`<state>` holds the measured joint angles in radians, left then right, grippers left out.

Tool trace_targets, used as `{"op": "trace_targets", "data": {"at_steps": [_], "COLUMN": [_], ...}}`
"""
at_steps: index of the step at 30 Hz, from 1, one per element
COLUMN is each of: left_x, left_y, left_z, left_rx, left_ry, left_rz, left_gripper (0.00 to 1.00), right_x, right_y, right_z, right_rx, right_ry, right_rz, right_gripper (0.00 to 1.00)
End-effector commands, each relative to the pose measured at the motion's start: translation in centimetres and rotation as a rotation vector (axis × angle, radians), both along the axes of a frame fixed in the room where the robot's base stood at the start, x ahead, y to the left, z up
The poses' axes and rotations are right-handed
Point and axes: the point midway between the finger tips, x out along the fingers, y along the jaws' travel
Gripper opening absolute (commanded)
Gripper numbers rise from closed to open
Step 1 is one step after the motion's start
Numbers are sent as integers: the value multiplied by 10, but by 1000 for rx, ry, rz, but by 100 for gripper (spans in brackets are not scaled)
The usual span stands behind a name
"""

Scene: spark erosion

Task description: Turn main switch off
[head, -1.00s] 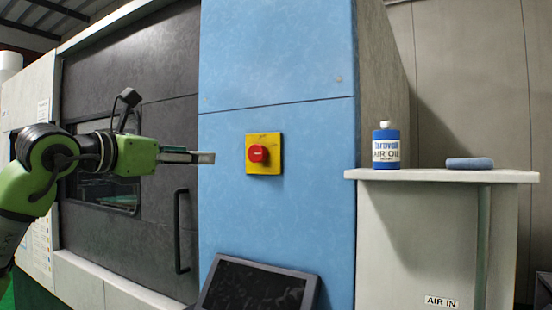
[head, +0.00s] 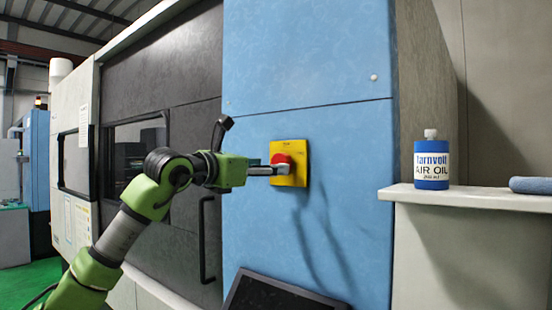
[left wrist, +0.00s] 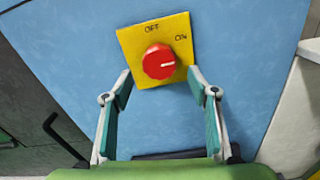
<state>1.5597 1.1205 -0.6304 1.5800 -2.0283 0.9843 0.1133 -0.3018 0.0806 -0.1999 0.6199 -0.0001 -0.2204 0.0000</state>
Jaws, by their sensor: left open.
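The main switch is a red round knob (head: 281,161) on a yellow square plate (head: 299,164) fixed to the blue machine panel. In the left wrist view the gripper (left wrist: 161,82) is open, with one finger on either side and below the knob. Contact cannot be told. My right gripper is not in view.
A dark screen (head: 275,292) sits below the switch. A black door handle (head: 204,240) is left of the blue panel.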

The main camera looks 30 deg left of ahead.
Motion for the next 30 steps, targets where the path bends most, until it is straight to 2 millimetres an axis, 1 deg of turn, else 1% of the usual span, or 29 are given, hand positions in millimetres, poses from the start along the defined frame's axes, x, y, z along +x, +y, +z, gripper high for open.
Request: {"op": "trace_targets", "data": {"at_steps": [1, 4, 7, 12, 18, 19, 20, 21, 23, 24, 30], "left_x": [10, 23, 33, 39, 39, 39, 39, 39, 39, 39, 39], "left_y": [-1, -2, -2, -3, -3, -3, -3, -3, -3, -3, -3], "left_z": [4, 4, 2, 1, 0, 0, 0, 0, 0, 0, 0], "left_rx": [-1, -2, -1, 1, 1, 1, 1, 1, 0, 0, -5], "left_ry": [1, -1, 0, -1, -1, -1, -1, -1, -1, -1, -2], "left_rz": [-1, -1, 1, 1, 1, 1, 1, 1, 1, 1, 1], "left_gripper": [54, 54, 54, 54, 54, 51, 43, 33, 17, 15, 15], "right_x": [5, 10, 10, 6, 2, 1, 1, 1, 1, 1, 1], "right_y": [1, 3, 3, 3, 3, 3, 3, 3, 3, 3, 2], "right_z": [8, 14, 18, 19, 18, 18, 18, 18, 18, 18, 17], "right_rx": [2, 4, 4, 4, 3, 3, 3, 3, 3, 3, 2], "right_ry": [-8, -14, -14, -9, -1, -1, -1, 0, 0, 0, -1], "right_rz": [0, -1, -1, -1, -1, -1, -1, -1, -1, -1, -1], "right_gripper": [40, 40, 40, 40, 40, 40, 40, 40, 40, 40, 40]}}
